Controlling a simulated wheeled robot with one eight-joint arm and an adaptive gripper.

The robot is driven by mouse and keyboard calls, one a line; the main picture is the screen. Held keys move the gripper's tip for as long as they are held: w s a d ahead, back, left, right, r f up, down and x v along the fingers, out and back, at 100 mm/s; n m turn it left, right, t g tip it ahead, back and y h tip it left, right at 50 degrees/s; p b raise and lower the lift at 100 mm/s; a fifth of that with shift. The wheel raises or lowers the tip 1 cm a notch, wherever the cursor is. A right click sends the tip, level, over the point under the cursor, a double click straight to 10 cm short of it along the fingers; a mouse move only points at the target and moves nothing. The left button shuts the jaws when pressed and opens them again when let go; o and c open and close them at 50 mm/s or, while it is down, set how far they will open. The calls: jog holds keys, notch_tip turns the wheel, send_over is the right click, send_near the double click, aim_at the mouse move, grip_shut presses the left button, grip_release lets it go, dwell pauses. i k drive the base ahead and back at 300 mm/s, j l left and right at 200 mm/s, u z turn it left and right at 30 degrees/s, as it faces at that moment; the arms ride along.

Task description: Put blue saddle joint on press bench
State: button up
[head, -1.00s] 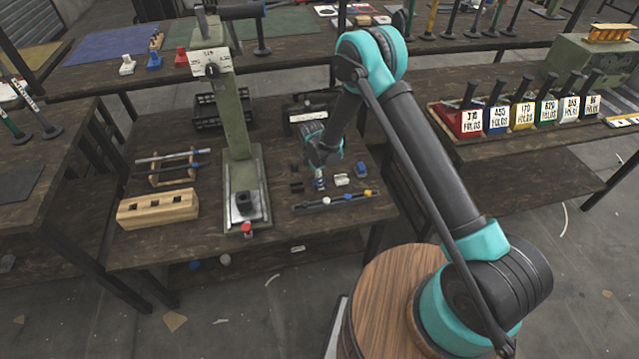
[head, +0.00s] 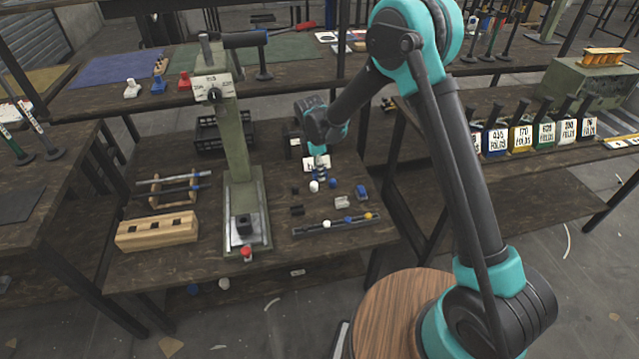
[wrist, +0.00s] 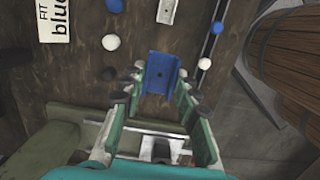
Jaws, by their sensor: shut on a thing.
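My gripper (head: 319,176) hangs over the right part of the press bench (head: 270,275), in front of the white card. In the wrist view its fingers (wrist: 160,84) are closed around a blue saddle joint (wrist: 162,70), a channel-shaped piece with a small hole. In the head view the held piece is small and partly hidden by the fingers. A second blue piece (head: 361,192) lies on the bench to the right, beside a light grey saddle piece (head: 342,202). The grey piece also shows at the top of the wrist view (wrist: 167,10).
A green rivet press (head: 240,170) stands left of my gripper. A dark rail (head: 335,226) with coloured balls runs along the front. A wooden block (head: 157,231) sits at left. A black crate (head: 210,133) stands behind.

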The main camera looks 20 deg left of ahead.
aim_at(166, 266)
jog(key=k+j, duration=0.25)
jog(key=j, duration=0.2)
jog(key=k+j, duration=0.55)
jog(key=j, duration=0.3)
jog(key=k+j, duration=0.55)
jog(key=j, duration=0.3)
